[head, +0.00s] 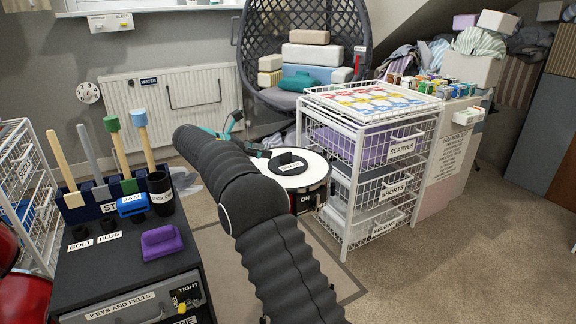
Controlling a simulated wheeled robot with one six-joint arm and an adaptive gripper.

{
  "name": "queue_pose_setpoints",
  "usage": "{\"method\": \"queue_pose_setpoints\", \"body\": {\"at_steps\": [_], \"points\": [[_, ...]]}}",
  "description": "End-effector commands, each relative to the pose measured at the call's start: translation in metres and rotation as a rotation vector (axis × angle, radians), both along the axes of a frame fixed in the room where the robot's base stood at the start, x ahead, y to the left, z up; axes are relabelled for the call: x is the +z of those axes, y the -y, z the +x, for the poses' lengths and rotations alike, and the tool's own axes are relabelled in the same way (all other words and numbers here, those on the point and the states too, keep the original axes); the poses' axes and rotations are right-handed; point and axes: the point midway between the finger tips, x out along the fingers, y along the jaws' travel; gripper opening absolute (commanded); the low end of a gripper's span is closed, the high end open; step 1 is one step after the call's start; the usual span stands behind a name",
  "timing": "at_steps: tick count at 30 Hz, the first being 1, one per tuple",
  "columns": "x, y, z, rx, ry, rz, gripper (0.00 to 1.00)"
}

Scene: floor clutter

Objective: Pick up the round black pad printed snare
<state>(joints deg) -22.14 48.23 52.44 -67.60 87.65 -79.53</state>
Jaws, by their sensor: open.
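The round black pad (287,160) lies on the white top of a drum (312,178) in the middle of the view. It has a raised black grip and a white label, too small here to read with certainty. My dark ribbed arm crosses in front of the drum and hides its left part. My gripper (243,134), with teal and dark parts, shows just beyond the arm's bend, up and left of the pad. It is open and apart from the pad, and part of it is hidden by my arm.
A white wire basket rack (345,212) stands close right of the drum. A dark cabinet (125,262) with tools and a purple block (162,242) stands at left. A hanging chair (306,20) is behind. Open carpet lies at the right front.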

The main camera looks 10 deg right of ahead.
Motion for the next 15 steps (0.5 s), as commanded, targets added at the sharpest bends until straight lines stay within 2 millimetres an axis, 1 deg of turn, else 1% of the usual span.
{"method": "queue_pose_setpoints", "body": {"at_steps": [1,6,9,15], "points": [[-0.005,0.010,0.003,-0.004,-0.001,0.000,0.43],[-0.015,0.033,0.012,-0.002,0.000,0.000,0.43],[-0.018,0.041,0.015,0.000,0.001,0.000,0.43],[-0.021,0.048,0.017,-0.001,0.002,0.001,0.43]]}}
